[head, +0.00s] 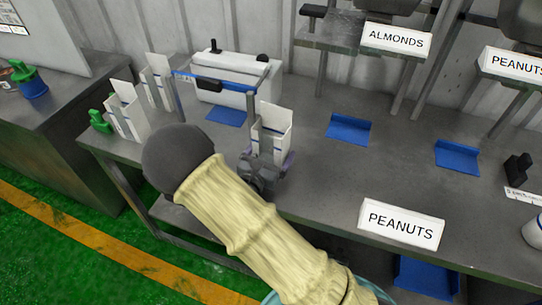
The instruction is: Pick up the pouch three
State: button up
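Three white open-topped pouches stand upright on the grey bench: one at the left front (127,112), one just behind it (158,84), and one farther right (272,128). None has a readable number, so I cannot tell from a label which is pouch three. My gripper (267,160) is at the lower part of the right pouch, with finger parts showing on both sides of its base. Whether the fingers press on it is not clear. My arm's cover hides part of the bench front.
A white sealing machine (232,78) with a blue bar stands behind the pouches. Blue trays (349,129) (457,157) lie on the right side of the bench. A PEANUTS sign (401,224) is at the front edge. A green object (100,122) sits at the left end.

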aim_at(276, 121)
jog(key=c, duration=0.7)
notch_tip(276, 121, up, 10)
dwell(0.7)
